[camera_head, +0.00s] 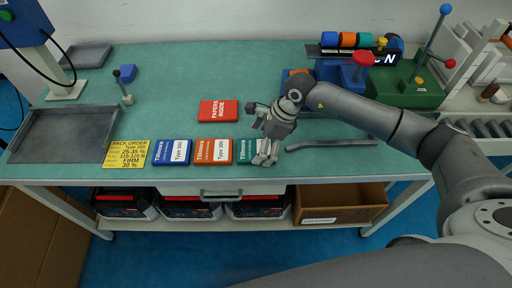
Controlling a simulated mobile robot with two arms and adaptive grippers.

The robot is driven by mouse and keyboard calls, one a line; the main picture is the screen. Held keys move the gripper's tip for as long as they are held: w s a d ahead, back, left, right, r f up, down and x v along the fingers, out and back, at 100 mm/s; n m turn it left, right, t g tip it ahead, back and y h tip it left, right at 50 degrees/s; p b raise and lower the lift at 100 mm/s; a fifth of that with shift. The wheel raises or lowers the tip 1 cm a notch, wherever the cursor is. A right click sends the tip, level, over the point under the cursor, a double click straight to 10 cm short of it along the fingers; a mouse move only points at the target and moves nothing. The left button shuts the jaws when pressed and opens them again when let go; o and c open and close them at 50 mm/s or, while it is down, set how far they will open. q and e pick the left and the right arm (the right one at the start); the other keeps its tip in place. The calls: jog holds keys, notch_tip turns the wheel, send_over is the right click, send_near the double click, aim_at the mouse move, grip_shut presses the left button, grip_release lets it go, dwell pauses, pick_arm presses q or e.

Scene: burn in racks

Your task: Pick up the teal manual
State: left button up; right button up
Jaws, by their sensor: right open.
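The teal manual (247,147) lies flat near the front edge of the green bench, at the right end of a row of manuals. It has a white label, partly hidden by my right gripper. My right gripper (265,160) is open and points down over the manual's right part. I cannot tell whether its fingers touch the manual. My left gripper is not in view.
An orange manual (213,151) and a blue manual (172,152) lie to the left, beside a yellow order card (125,154). A red packet (218,111) lies behind. A grey bar (330,144) lies to the right. A grey tray (62,134) sits at far left.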

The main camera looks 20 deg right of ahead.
jog(key=shift+x, duration=0.8)
jog(key=c, duration=1.1)
jog(key=shift+c, duration=0.2)
jog(key=shift+r, duration=0.15)
jog(key=shift+r, duration=0.2)
notch_tip(320, 180, up, 2)
jog(key=shift+d+r+b, duration=0.1)
jog(key=shift+b, duration=0.55)
jog(key=s+r+b, duration=0.3)
jog(key=s+r, duration=0.7)
jog(key=s, duration=0.4)
jog(key=shift+a, duration=0.25)
